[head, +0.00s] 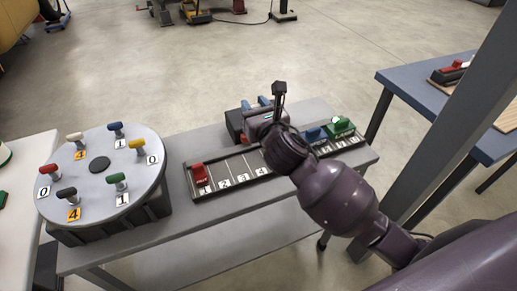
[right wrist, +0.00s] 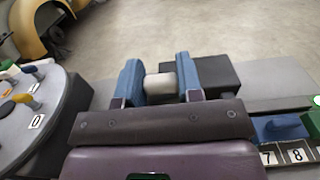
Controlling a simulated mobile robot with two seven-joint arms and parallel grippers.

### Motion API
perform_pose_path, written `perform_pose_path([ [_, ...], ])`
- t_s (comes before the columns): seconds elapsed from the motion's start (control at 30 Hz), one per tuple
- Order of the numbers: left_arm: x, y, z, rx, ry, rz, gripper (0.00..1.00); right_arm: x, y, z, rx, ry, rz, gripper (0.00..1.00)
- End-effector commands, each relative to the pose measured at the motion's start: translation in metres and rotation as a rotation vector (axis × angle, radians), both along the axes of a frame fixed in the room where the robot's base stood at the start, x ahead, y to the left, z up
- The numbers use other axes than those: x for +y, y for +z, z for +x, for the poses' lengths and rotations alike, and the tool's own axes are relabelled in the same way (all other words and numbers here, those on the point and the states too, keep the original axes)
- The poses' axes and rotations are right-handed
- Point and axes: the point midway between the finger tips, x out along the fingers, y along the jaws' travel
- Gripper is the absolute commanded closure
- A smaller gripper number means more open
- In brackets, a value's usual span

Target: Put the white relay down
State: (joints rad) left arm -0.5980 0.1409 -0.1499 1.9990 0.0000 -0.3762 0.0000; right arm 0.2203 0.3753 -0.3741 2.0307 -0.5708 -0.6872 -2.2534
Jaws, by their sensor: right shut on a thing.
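My right gripper (right wrist: 161,82) is shut on the white relay (right wrist: 161,85), held between its two blue fingers in the right wrist view. In the head view my right gripper (head: 262,103) is at the back of the grey bench, behind the numbered rail (head: 229,183), and the held relay is hidden. A dark box (right wrist: 217,76) is just beyond the fingers; it also shows in the head view (head: 234,124). I cannot tell whether the relay touches it. My left gripper is not in view.
The rail holds a red relay (head: 199,173) at slot 1, with blue (head: 313,134) and green (head: 340,126) ones near its right end. A round turntable (head: 99,205) with several coloured relays stands at left. A blue table (head: 408,87) is at right.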

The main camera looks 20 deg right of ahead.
Motion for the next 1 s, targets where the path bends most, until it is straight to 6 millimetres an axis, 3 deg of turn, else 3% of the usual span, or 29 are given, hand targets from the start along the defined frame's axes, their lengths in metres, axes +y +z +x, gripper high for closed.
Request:
perform_pose_path([
  [0.03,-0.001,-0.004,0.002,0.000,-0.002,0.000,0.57,0.000,-0.019,0.000,0.009,-0.001,0.004,0.92],
  [0.1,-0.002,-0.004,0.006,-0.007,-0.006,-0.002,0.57,0.000,-0.034,0.000,0.009,-0.002,0.003,0.92],
  [0.4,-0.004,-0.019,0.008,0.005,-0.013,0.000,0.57,0.000,-0.091,0.000,0.007,-0.001,0.002,0.92],
  [0.63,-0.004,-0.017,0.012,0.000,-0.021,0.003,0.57,0.000,-0.103,0.000,0.000,0.000,0.000,0.92],
  [0.83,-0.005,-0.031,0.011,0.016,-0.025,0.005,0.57,0.001,-0.133,0.000,0.007,-0.001,0.002,0.92],
  [1.0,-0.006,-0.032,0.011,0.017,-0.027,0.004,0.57,0.000,-0.144,0.000,0.002,0.000,0.001,0.92],
])
